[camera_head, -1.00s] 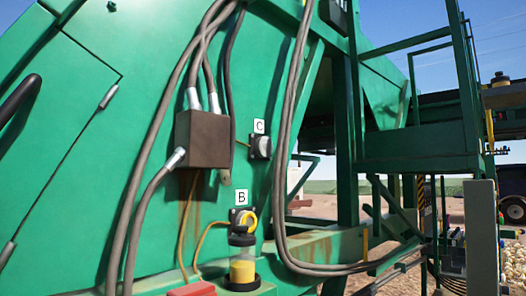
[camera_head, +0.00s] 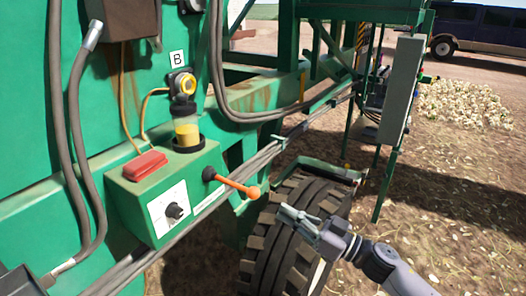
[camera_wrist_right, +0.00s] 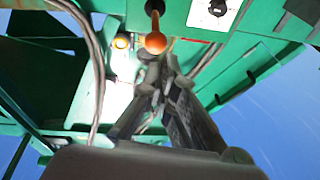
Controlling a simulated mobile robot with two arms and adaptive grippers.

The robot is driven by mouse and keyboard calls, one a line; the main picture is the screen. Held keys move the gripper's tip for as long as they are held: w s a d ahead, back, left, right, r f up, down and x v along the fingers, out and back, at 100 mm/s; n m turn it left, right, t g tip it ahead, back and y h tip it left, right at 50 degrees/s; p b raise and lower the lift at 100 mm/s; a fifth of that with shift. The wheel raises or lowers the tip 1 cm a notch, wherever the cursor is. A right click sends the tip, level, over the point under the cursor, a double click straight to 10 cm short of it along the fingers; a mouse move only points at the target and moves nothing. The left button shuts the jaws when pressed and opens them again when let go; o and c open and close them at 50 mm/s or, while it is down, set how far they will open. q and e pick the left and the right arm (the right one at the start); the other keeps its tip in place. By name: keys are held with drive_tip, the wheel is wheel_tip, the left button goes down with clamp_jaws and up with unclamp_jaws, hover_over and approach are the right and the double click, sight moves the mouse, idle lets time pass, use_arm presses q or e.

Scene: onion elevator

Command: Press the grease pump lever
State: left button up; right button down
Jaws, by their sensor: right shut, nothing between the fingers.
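The grease pump is a green box (camera_head: 133,203) on the machine's side, with a red block on top, a dial plate and a clear cylinder (camera_head: 186,131) of yellow grease. Its lever (camera_head: 236,185) sticks out to the right from a black pivot and ends in an orange knob (camera_head: 253,192). My right gripper (camera_head: 288,213) is shut and empty, to the right of and slightly below the knob in the head view, apart from it there. In the right wrist view the knob (camera_wrist_right: 155,43) appears just beyond the shut fingertips (camera_wrist_right: 154,72); contact is unclear. My left gripper is not in view.
A large black tire (camera_head: 285,235) stands behind my right gripper. Grey hoses (camera_head: 75,130) hang on the left, and a cable bundle (camera_head: 250,165) runs below the box. A grey upright panel (camera_head: 402,88) stands at right. Open dirt ground lies to the right.

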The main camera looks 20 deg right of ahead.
use_arm(q)
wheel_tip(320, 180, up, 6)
drive_tip(key=p, duration=0.4)
use_arm(e)
wheel_tip(320, 180, up, 8)
drive_tip(key=d+m+h, duration=0.1)
drive_tip(key=m+h, duration=0.1)
drive_tip(key=shift+d+m+t+h, duration=0.4)
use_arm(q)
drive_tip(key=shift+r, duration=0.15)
use_arm(e)
drive_tip(key=shift+r, duration=0.1)
drive_tip(key=p+x, duration=0.4)
drive_tip(key=x, duration=0.6)
use_arm(q)
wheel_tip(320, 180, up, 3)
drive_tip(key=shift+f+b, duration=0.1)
drive_tip(key=shift+b, duration=0.25)
use_arm(e)
drive_tip(key=f, duration=0.2)
drive_tip(key=s+f, duration=0.1)
drive_tip(key=f, duration=0.1)
drive_tip(key=shift+a, duration=0.1)
